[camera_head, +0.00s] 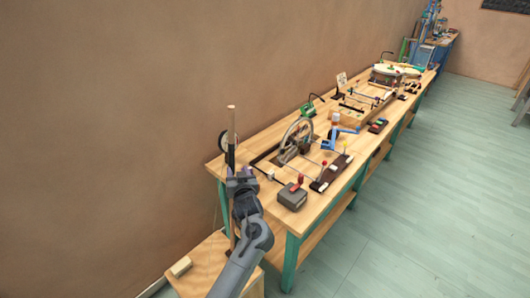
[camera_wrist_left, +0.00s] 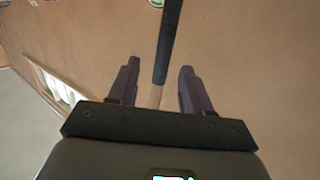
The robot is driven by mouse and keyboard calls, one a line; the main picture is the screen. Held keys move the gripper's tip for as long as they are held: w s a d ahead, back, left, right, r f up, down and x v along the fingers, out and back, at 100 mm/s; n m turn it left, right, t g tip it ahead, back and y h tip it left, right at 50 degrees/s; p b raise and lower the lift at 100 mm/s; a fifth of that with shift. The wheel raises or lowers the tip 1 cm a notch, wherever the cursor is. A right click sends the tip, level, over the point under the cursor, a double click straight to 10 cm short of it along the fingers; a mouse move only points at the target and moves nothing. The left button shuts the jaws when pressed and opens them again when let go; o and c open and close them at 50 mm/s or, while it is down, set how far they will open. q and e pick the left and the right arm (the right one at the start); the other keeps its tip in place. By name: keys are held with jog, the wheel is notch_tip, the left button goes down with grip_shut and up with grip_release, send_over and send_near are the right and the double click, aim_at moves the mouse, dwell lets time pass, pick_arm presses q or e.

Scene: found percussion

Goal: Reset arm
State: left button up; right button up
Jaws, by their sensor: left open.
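My left gripper (camera_head: 241,177) is at the near left end of the long workbench (camera_head: 317,203), with its arm coming up from the bottom. In the left wrist view my left gripper (camera_wrist_left: 160,65) has its two dark fingers apart. A rod, dark above (camera_wrist_left: 169,40) and paler below, shows between the fingers with a gap on each side. In the head view an upright wooden stick (camera_head: 232,125) rises just beyond the gripper, its middle partly hidden by the gripper. My right gripper is not in view.
On the bench stand a grey box with a red top (camera_head: 293,196), a spoked wheel (camera_head: 297,139) and a blue device (camera_head: 334,139). A low wooden stand (camera_head: 208,262) with a pale block (camera_head: 181,266) is at lower left. The floor (camera_head: 430,190) at right is clear.

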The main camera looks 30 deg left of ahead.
pick_arm(q)
jog(key=s+a+f+m+g, duration=0.1)
jog(key=s+f, duration=0.4)
jog(key=f, duration=0.3)
jog(key=s+f+m+g, duration=0.1)
jog(key=s+f, duration=0.4)
jog(key=f, duration=0.3)
jog(key=s+d+f+m+h, duration=0.4)
jog(key=s+f, duration=0.3)
jog(key=s, duration=0.4)
jog(key=s+d+m+g+h, duration=0.15)
jog(key=s+d+h, duration=0.35)
jog(key=s+d, duration=0.5)
jog(key=s+d+r+m+g+h, duration=0.3)
jog(key=s+d+r+g, duration=0.1)
jog(key=s+d+r, duration=0.4)
notch_tip(320, 180, up, 29)
jog(key=s+p, duration=0.2)
jog(key=p, duration=2.8)
notch_tip(320, 180, down, 50)
jog(key=b, duration=5)
jog(key=shift+w+a+n, duration=0.2)
jog(key=shift+a+n, duration=0.15)
jog(key=shift+a, duration=0.1)
